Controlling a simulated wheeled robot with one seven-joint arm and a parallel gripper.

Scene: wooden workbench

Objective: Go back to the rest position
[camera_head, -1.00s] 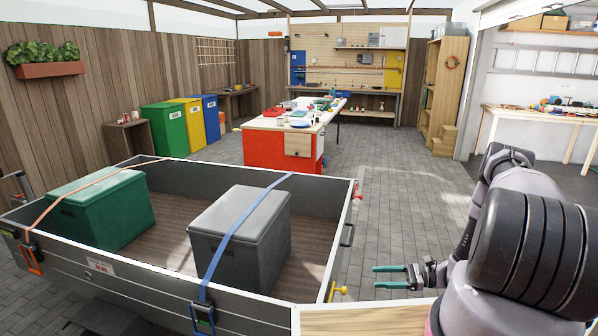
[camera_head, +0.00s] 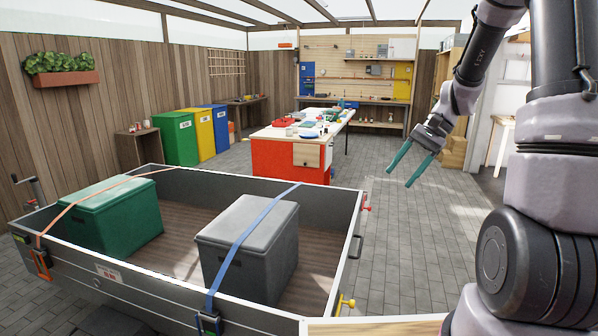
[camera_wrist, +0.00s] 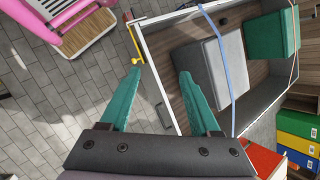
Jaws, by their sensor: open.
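My gripper (camera_head: 409,170) is raised at the right of the head view, above the paved floor, with its two teal fingers pointing down and left. The fingers are apart and nothing is between them. In the wrist view my gripper (camera_wrist: 158,82) shows both fingers spread, with the trailer's edge and the floor below. My arm is raised and bent at the right side of the head view.
A grey trailer (camera_head: 330,211) holds a green box (camera_head: 110,215) and a grey box (camera_head: 247,250) under straps. A red workbench (camera_head: 278,158) stands behind it. Green, yellow and blue bins (camera_head: 176,138) line the left wall. Open paved floor (camera_head: 410,230) lies right of the trailer.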

